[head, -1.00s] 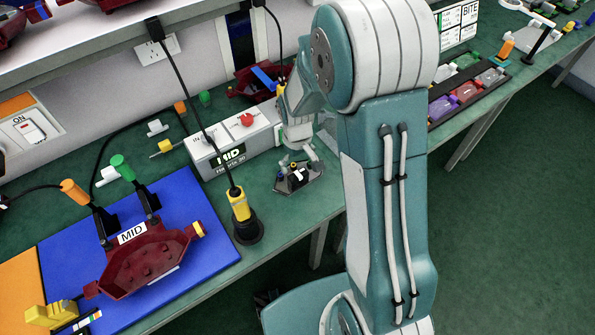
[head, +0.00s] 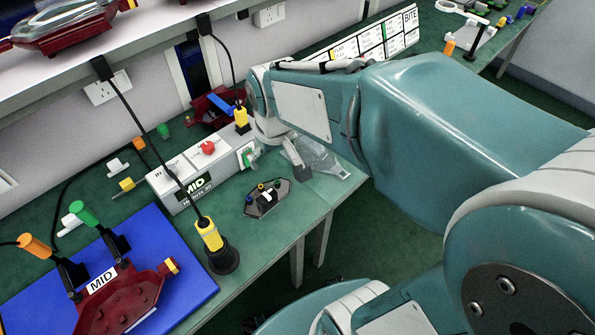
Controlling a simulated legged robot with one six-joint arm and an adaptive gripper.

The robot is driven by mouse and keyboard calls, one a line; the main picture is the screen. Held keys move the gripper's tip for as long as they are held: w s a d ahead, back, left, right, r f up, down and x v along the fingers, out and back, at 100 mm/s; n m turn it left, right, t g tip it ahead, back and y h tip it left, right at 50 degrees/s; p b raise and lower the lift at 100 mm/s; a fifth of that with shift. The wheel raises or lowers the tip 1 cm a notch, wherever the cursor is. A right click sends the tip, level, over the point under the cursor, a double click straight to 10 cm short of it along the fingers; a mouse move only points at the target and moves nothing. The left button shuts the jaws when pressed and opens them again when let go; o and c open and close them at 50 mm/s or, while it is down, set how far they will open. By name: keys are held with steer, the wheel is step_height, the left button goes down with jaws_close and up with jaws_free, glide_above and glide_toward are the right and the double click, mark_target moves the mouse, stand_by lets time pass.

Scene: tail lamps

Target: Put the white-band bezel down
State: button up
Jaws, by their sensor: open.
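A small dark plate (head: 256,207) lies on the green bench right of the MID box. It bears a white block or band (head: 266,196) and small coloured knobs. I take the white-banded piece to be the bezel, but it is too small to be sure. My gripper (head: 291,154) is above and behind the plate, apart from it, and open. The arm partly hides the gripper, and its fingertips are hard to make out.
A red lamp housing (head: 118,298) lies on a blue mat (head: 190,282). Bare bench surrounds the plate.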

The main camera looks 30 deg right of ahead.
steer(key=s+r+m+t, duration=0.1)
steer(key=s+r+t, duration=0.2)
steer(key=s+r, duration=0.3)
steer(key=s, duration=0.5)
steer(key=shift+d+m, duration=0.15)
steer(key=shift+m, duration=0.25)
stand_by(0.5)
